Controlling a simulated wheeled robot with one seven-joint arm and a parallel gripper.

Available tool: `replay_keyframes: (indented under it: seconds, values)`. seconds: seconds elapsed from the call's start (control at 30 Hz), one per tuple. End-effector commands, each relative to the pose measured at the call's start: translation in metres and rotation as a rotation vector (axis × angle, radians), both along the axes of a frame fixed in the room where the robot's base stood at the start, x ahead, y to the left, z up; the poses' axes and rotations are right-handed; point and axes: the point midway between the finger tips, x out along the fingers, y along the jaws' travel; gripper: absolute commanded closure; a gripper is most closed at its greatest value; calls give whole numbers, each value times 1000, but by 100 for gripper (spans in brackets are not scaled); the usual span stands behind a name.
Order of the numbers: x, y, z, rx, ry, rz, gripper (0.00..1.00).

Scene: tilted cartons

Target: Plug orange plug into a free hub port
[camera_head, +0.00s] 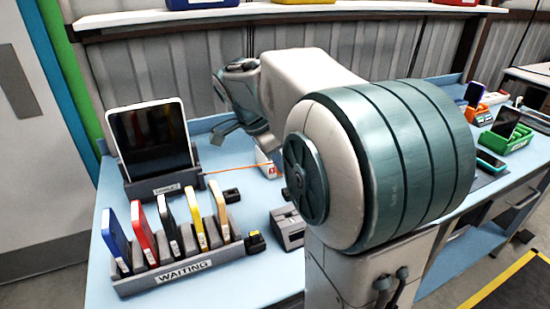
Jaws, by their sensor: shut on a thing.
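My gripper (248,138) is over the back of the blue bench, partly hidden by my own arm. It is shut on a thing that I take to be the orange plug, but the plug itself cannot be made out. A thin orange cable (235,168) runs from the tablet stand to just below the gripper. A small grey box (288,228), possibly the hub, sits on the bench left of my arm. Its ports are too small to tell free from taken. A white box with a red mark (267,168) stands under the gripper.
A tablet (152,140) stands in a dark dock at the back left. A rack marked WAITING (180,272) holds several coloured phones at the front. Small black blocks (231,195) lie nearby. Green and orange phone stands (505,138) are at the right. My arm hides the bench's middle.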

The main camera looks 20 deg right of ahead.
Motion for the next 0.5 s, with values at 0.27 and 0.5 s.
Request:
replay_keyframes:
  seconds: [0.27,0.5]
  values:
    - [-17,3,-1,0,-2,1,100]
    - [-31,5,-1,0,-1,0,100]
